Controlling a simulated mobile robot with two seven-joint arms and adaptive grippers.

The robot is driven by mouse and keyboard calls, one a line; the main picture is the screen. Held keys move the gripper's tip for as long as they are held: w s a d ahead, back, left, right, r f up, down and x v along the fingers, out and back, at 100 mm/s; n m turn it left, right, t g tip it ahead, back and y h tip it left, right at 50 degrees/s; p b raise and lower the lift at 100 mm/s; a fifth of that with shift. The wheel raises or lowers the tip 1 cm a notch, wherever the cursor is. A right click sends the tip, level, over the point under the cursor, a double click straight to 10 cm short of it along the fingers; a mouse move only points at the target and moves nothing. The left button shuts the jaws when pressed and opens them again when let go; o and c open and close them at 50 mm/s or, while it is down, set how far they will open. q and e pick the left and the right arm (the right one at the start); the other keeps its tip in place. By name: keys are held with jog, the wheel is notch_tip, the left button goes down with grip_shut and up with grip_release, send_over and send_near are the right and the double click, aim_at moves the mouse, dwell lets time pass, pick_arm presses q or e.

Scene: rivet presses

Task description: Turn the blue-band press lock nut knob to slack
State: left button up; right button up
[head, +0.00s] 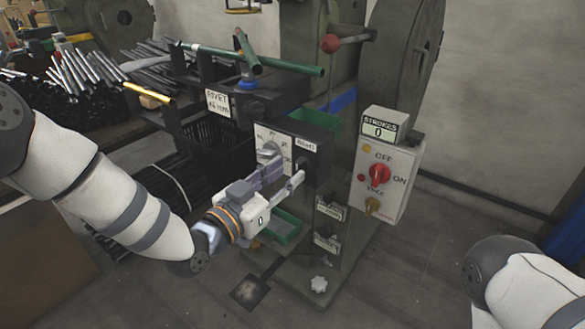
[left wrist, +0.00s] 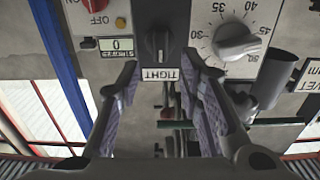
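The lock nut knob is a small black knob (left wrist: 158,46) on a dark panel in the left wrist view, its grip in line with the panel's length. A white label reading TIGHT (left wrist: 160,74) sits beside it. My left gripper (left wrist: 160,78) is open, its two fingers apart on either side of the label, just short of the knob. In the head view my left gripper (head: 290,170) reaches the dark panel (head: 318,133), and the knob is largely hidden there. A blue band (head: 341,103) shows on the press (head: 345,170). My right gripper is out of view; only its arm shows.
A grey dial knob (head: 268,151) on a numbered plate is close beside the left fingers. A control box with a red switch (head: 379,174) and a strokes counter (head: 378,129) stands to the right. A green tray (head: 283,226) is below.

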aim_at(297, 165)
pick_arm(q)
jog(key=x, duration=0.3)
jog(key=shift+w+d, duration=0.1)
jog(key=shift+w, duration=0.1)
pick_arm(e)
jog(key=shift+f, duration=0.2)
pick_arm(q)
jog(key=shift+c, duration=0.3)
grip_shut()
